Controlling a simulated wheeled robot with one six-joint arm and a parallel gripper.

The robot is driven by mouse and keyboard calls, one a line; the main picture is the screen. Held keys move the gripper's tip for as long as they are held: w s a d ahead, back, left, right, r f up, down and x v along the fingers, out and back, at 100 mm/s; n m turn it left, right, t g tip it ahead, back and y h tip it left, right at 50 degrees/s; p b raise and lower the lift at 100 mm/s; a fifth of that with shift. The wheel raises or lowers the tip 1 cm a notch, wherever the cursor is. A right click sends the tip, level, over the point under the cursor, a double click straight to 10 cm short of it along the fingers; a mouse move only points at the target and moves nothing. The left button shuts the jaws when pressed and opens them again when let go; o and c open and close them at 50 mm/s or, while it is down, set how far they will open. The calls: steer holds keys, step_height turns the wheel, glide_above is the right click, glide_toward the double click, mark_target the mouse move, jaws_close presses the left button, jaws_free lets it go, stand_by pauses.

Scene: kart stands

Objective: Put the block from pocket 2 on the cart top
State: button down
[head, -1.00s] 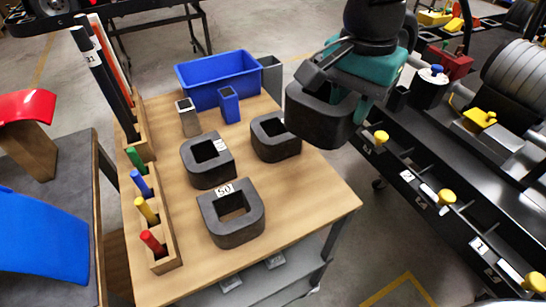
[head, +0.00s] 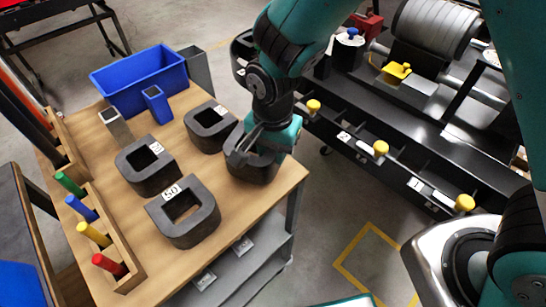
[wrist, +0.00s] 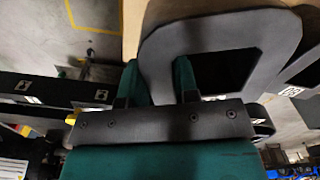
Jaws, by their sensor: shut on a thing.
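My gripper (head: 252,148) is shut on the wall of a dark grey ring-shaped block (head: 250,170), near the right edge of the wooden cart top (head: 240,215). The block looks level and is on the top or just above it; I cannot tell which. In the wrist view, the two fingers (wrist: 156,90) straddle the near wall of this block (wrist: 160,45). Pocket 2's label (head: 345,136) is on the black rack at the right; the pocket's inside is mostly hidden.
Three similar blocks stand on the cart top: one behind left (head: 211,130), one at left (head: 150,170), one marked 50 (head: 185,222) in front. A blue bin (head: 138,82) stands at the back. A wooden peg holder (head: 120,265) lines the left edge. Yellow knobs (head: 381,148) stick up along the rack.

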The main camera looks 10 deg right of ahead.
steer(key=shift+f, duration=1.45)
steer(key=shift+f, duration=0.2)
steer(key=c, duration=0.9)
jaws_free()
steer(key=shift+o, duration=0.2)
steer(key=shift+r, duration=0.1)
